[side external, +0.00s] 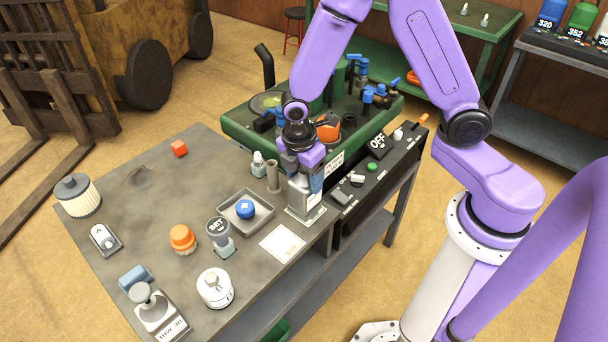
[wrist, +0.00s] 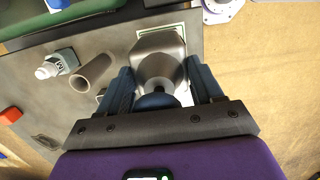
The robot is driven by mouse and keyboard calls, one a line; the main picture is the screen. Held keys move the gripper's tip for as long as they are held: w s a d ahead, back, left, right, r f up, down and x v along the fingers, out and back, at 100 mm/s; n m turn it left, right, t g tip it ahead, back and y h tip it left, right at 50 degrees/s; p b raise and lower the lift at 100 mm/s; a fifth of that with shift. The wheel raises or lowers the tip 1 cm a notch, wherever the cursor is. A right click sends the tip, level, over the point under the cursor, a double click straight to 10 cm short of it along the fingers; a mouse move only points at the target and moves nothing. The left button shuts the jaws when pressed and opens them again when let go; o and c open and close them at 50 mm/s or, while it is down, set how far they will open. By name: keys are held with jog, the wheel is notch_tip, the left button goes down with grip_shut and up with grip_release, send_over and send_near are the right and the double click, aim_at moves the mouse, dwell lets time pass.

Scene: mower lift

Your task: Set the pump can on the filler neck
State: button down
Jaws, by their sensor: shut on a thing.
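The pump can (side external: 298,198) is a grey metal can with a pale label. It is upright over a green-edged card at the right edge of the bench, seemingly resting on it. My gripper (side external: 302,163) is above it, pointing down, with its dark fingers shut on the can's top. In the wrist view the can (wrist: 160,42) is between the two fingers (wrist: 160,85), its sloped shoulder showing. A short open grey tube (side external: 272,176) stands just left of the can, apart from it, and also shows in the wrist view (wrist: 93,73). I cannot tell which part is the filler neck.
A small white-capped bottle (side external: 258,163) stands beside the tube. A grey tray (side external: 262,224) holds a blue knob (side external: 245,209). The green machine bed (side external: 240,130) with an orange part (side external: 327,127) is behind my gripper. A black switch panel (side external: 350,205) is to the right.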

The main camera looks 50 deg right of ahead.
jog(key=shift+r, duration=1.55)
notch_tip(320, 180, up, 14)
jog(key=shift+f, duration=0.25)
dwell(0.8)
jog(key=shift+w+d, duration=0.1)
jog(key=w+d+f, duration=0.1)
jog(key=w+d, duration=0.3)
jog(key=d, duration=1.1)
jog(key=w+d+f, duration=0.2)
jog(key=w+d, duration=0.2)
jog(key=d, duration=1.1)
jog(key=shift+w+d+f, duration=0.1)
jog(key=shift+f, duration=1.1)
jog(key=shift+w+d+f, duration=0.1)
jog(key=shift+f, duration=1.05)
jog(key=shift+f, duration=0.25)
